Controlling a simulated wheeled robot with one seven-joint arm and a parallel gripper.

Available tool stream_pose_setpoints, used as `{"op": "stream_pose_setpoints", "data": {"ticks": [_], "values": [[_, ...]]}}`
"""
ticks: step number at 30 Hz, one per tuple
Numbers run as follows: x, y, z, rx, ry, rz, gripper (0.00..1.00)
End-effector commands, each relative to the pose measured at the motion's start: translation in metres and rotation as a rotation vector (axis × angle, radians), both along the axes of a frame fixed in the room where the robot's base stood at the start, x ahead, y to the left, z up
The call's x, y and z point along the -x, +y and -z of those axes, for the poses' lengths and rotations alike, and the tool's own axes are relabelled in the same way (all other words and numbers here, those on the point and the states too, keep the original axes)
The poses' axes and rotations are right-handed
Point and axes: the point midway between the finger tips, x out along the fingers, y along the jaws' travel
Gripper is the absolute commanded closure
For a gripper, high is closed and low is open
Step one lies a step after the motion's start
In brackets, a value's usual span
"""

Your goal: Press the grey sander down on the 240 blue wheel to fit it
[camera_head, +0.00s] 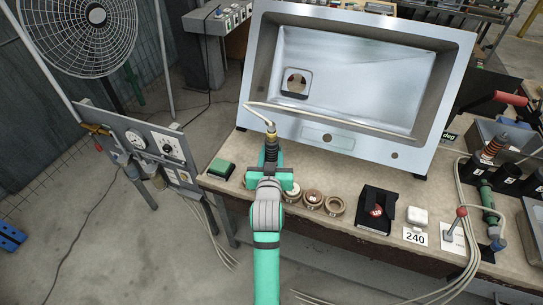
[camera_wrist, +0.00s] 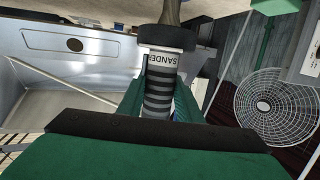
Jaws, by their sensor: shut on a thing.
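My gripper (camera_head: 271,168) is shut on the sander and holds it over the left part of the bench. The sander (camera_head: 271,145) shows a dark body, a yellowish ring and a thin, bent metal piece pointing up to the left. In the wrist view, its dark ribbed grip (camera_wrist: 158,98) sits between the green fingers, under a white label reading "SANDE". A white card reading 240 (camera_head: 415,237) lies at the right front of the bench, with a white rounded block (camera_head: 417,215) just behind it. I cannot make out a blue wheel there.
A large steel sink (camera_head: 350,75) stands tilted behind my gripper. Brown round discs (camera_head: 335,206) lie to its right, then a black box (camera_head: 377,208). A green block (camera_head: 221,168) lies to its left. Black holders, hoses and a green tool (camera_head: 488,200) crowd the right end.

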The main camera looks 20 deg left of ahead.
Motion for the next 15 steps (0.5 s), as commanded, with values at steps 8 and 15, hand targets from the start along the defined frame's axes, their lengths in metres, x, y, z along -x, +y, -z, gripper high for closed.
{"op": "stream_pose_setpoints", "data": {"ticks": [8,15], "values": [[0.0,0.0,-0.016,-0.002,-0.006,0.0,1.0],[0.0,0.0,-0.027,-0.002,-0.006,0.0,1.0]]}}
